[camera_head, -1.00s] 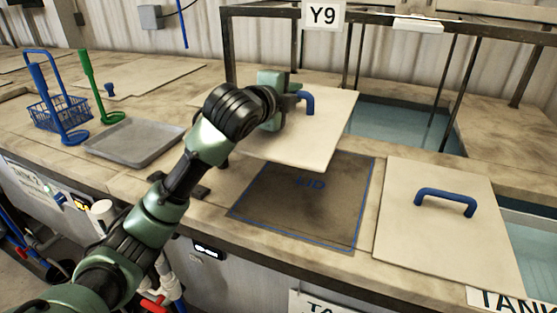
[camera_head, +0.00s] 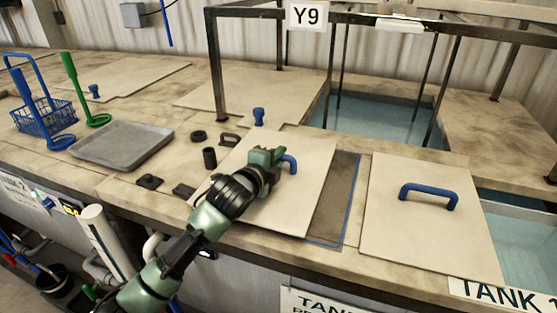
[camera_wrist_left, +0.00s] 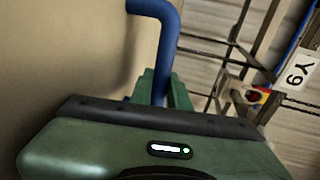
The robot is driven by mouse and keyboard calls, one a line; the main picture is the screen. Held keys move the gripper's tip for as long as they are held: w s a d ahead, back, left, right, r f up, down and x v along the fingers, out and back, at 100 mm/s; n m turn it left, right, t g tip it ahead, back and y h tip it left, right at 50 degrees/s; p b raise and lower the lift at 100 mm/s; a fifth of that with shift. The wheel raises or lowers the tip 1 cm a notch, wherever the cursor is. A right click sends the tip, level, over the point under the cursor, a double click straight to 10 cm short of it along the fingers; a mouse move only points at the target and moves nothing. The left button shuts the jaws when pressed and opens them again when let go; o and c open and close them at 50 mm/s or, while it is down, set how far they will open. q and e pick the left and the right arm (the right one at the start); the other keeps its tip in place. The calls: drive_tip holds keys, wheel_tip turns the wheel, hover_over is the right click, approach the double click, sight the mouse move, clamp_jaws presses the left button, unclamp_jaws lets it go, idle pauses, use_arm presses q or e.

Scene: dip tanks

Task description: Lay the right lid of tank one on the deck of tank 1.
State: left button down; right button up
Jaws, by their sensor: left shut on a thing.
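My left gripper (camera_head: 275,158) is shut on the blue handle of a square cream lid (camera_head: 301,196). The blue handle also shows in the left wrist view (camera_wrist_left: 165,45), between my gripper's fingers. The lid is over the dark, blue-outlined patch (camera_head: 335,206) on the deck and covers most of it. A strip of the patch shows to the lid's right. I cannot tell if the lid touches the deck. A second cream lid (camera_head: 395,228) with a blue handle lies flat to the right, by the tank 1 sign (camera_head: 505,295). My right gripper is not in view.
An open tank of water (camera_head: 375,122) lies behind, under a dark metal frame with a Y9 sign (camera_head: 306,15). A grey tray (camera_head: 122,145), a blue basket (camera_head: 45,118) and a green-handled tool (camera_head: 80,90) stand at left. Small dark parts (camera_head: 209,158) lie left of the held lid.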

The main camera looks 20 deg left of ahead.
use_arm(q)
drive_tip(key=shift+f, duration=0.45)
drive_tip(key=shift+f, duration=0.1)
drive_tip(key=c, duration=1.3)
unclamp_jaws()
drive_tip(key=shift+f, duration=0.2)
drive_tip(key=shift+c, duration=0.2)
drive_tip(key=shift+s+r, duration=0.1)
drive_tip(key=b+v, duration=0.2)
drive_tip(key=v, duration=1)
